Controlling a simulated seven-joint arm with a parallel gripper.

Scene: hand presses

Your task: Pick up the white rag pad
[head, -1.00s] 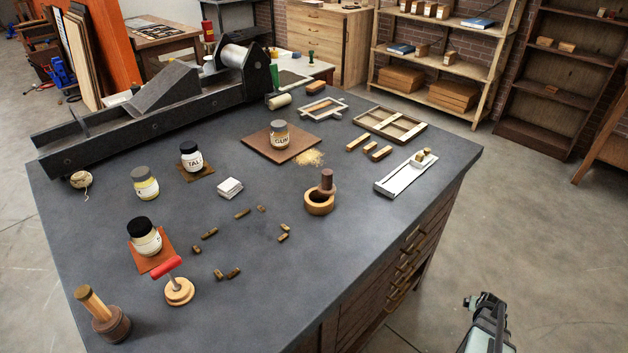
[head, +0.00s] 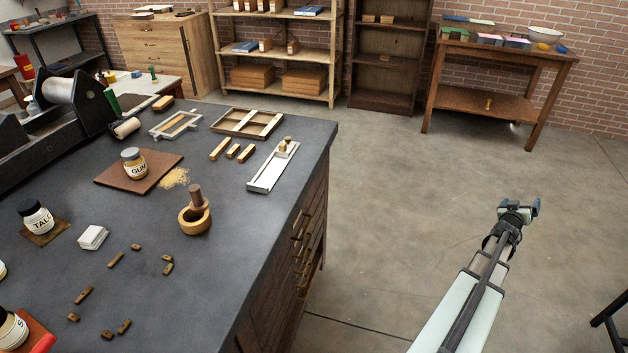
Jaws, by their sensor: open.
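The white rag pad (head: 93,237) lies on the dark table top (head: 225,270) at the left of the head view, a small stacked white square. It sits between the TALC jar and several small wooden pieces. My gripper (head: 524,207) is at the right, out over the open floor, well away from the table and the pad. It is open and empty, seen small and from behind.
A TALC jar (head: 37,217) stands close left of the pad. A GUM jar (head: 134,163) stands on a brown board (head: 166,164). Floor right of the table is clear.

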